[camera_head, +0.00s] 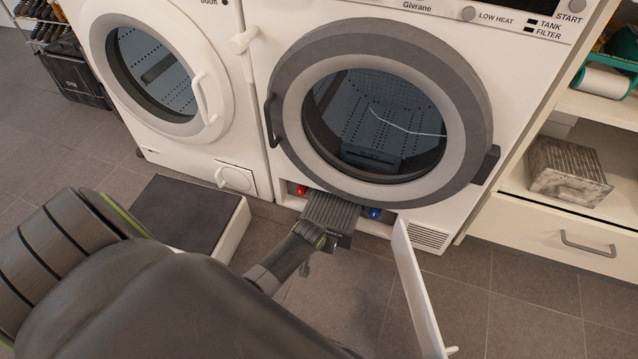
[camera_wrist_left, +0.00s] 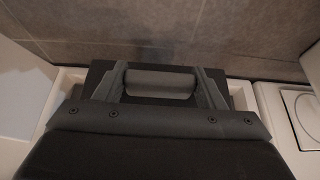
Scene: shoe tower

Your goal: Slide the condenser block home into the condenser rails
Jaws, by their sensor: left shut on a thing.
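The condenser block (camera_head: 332,213) is a dark grey ribbed block at the low opening (camera_head: 290,200) under the dryer's round door. Its far end is inside the opening and its near end sticks out. My left gripper (camera_head: 316,240) is shut on the near end of the block. In the left wrist view the block (camera_wrist_left: 240,88) shows behind a grey handle bar (camera_wrist_left: 160,82) between my fingers. The condenser rails are inside the opening and cannot be seen. My right gripper is not in view.
A white flap (camera_head: 415,285) stands open at the right of the opening. A low dark-topped platform (camera_head: 185,215) lies at the left. A dusty finned block (camera_head: 567,172) sits on the right shelf.

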